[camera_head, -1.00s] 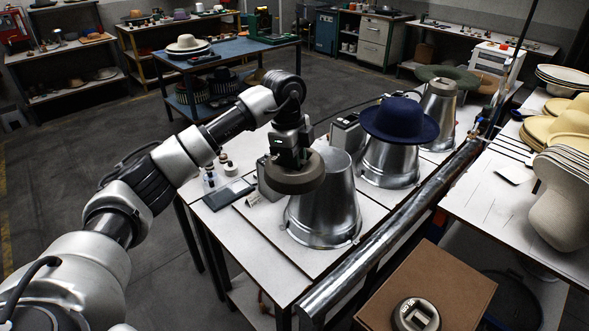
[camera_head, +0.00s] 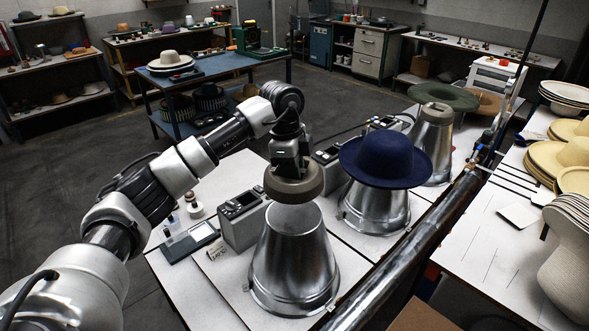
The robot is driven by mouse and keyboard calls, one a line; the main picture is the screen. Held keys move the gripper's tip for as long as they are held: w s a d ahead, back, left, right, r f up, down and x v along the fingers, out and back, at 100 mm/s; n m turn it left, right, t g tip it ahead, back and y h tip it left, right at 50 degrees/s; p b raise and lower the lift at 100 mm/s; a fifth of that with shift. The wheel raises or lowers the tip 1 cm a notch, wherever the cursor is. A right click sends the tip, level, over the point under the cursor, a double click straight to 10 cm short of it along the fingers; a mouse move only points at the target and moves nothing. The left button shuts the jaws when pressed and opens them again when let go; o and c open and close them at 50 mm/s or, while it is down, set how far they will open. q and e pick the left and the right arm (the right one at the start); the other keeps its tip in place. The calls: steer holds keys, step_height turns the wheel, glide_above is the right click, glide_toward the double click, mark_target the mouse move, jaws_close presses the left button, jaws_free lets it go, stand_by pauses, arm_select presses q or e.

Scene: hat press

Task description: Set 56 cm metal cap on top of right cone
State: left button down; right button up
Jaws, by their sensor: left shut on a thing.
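My left gripper (camera_head: 291,166) is shut on a dull grey round metal cap (camera_head: 294,185). The cap is level and sits over the top of the nearest metal cone (camera_head: 294,262), at or just above its rim. I cannot tell whether they touch. Any size mark on the cap is not readable. The middle cone (camera_head: 375,212) carries a dark blue hat (camera_head: 388,158). The farthest cone (camera_head: 432,148), at the right end of the row, has a grey cap (camera_head: 437,111) on top. My right gripper is not in view.
A grey device (camera_head: 243,219) stands left of the nearest cone, with a flat dark pad (camera_head: 190,241) beside it. A long metal pipe (camera_head: 400,262) runs along the right of the cones. Stacked hats (camera_head: 568,250) stand on the right table. A green hat (camera_head: 443,96) lies behind the farthest cone.

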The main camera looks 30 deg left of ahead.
arm_select(q)
steer(key=shift+f+b, duration=0.45)
steer(key=shift+f, duration=0.1)
step_height(320, 180, down, 2)
steer(key=shift+w+f+b, duration=0.15)
steer(key=shift+b, duration=0.7)
steer(key=shift+f+b, duration=0.3)
steer(key=shift+f, duration=0.1)
step_height(320, 180, down, 3)
steer(key=shift+r+b, duration=0.15)
steer(key=shift+b, duration=0.95)
steer(key=shift+f+b, duration=0.4)
steer(key=shift+f, duration=0.5)
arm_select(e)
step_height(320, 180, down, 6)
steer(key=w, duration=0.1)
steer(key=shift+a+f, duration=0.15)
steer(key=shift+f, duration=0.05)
arm_select(q)
steer(key=shift+r+p, duration=0.1)
steer(key=shift+p, duration=0.2)
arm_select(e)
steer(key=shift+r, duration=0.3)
arm_select(q)
steer(key=shift+f, duration=0.2)
